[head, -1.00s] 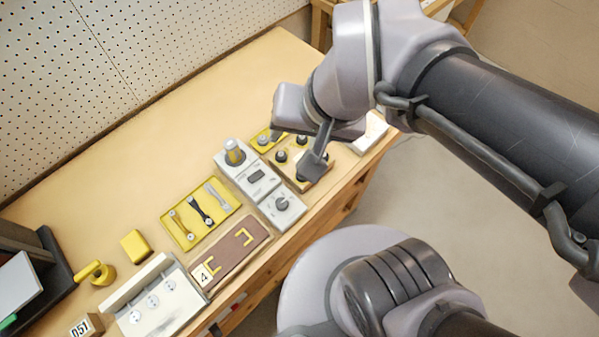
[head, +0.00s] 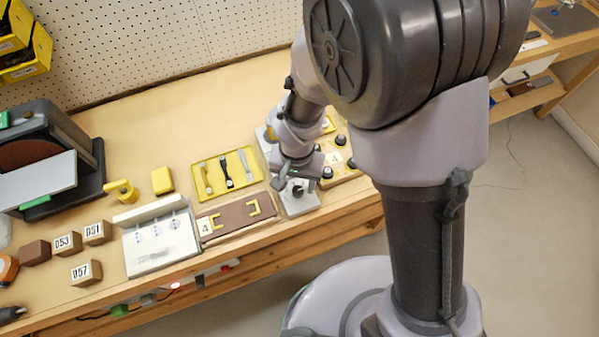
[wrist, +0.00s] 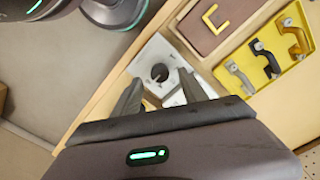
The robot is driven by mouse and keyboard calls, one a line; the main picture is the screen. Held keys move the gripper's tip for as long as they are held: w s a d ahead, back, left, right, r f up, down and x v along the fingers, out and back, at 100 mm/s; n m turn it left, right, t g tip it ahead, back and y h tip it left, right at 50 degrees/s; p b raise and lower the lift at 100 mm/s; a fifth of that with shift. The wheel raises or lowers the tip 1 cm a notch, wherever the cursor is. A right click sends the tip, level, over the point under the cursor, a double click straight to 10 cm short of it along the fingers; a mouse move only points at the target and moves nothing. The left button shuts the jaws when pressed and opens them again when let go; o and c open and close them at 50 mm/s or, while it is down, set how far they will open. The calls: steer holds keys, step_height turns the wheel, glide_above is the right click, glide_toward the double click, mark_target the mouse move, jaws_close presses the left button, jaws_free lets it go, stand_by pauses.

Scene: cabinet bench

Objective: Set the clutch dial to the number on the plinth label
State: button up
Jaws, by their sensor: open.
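A dark round knob (head: 298,190), apparently the clutch dial, sits on a light grey panel (head: 303,208) near the bench's front edge. It also shows in the wrist view as a dark dial (wrist: 160,73) on a pale plate. Its pointer setting is too small to read. A white label with a 4 (head: 206,228) is on the brown plinth (head: 233,220) with yellow corner brackets. Another 4 label (head: 335,158) is on the wooden knob board. My gripper (wrist: 159,78) is open and empty, its fingers on either side of the dial's line of sight; contact cannot be told.
A yellow tray (head: 203,191) with several handled parts lies behind the plinth. The wooden board (head: 350,170) with dark knobs is right of the panel. A white box (head: 160,257) and numbered blocks (head: 87,271) are left. The bench's back middle is clear.

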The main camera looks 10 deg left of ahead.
mark_target(298, 192)
steer(key=shift+f+b, duration=0.3)
steer(key=shift+f, duration=1.15)
jaws_close()
steer(key=shift+n, duration=0.4)
steer(key=n, duration=0.3)
steer(key=shift+r+n, duration=0.1)
steer(key=shift+n, duration=0.3)
steer(key=shift+n+p, duration=0.35)
steer(key=shift+n, duration=1.85)
